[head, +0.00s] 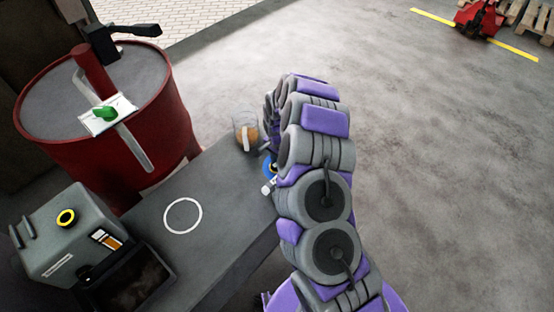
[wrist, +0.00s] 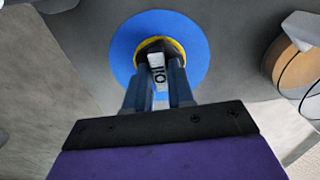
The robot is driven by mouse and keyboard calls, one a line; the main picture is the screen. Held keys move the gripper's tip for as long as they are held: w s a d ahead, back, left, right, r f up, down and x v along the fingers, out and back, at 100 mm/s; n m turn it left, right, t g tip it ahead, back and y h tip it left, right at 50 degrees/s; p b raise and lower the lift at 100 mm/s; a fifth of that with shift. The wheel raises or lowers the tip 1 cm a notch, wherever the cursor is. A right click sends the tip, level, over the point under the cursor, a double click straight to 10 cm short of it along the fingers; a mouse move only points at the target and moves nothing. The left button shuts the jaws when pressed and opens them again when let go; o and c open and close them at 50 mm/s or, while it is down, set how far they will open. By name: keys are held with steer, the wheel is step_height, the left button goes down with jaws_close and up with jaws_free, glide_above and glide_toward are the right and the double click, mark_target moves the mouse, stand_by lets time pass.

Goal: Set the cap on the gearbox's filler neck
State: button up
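The gearbox (head: 62,240) is a grey block at the lower left of the head view. Its filler neck (head: 66,217) is a yellow ring around a dark opening on top, with nothing on it. The cap (wrist: 157,62) is dark with a yellow rim and a white tab marked OIL; in the wrist view it is over a round blue pad (wrist: 122,45). My gripper (wrist: 159,72) has its fingers close against both sides of the tab. Whether the cap touches the pad is hard to tell. My arm hides most of this spot in the head view.
A clear jug with amber liquid (head: 245,133) stands just beyond my gripper. A white circle (head: 183,216) marks the bare bench between gearbox and gripper. A dark tray (head: 150,290) sits before the gearbox. A red drum (head: 160,130) stands behind the bench.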

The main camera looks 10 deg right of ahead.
jaws_close()
steer(key=shift+a, duration=0.1)
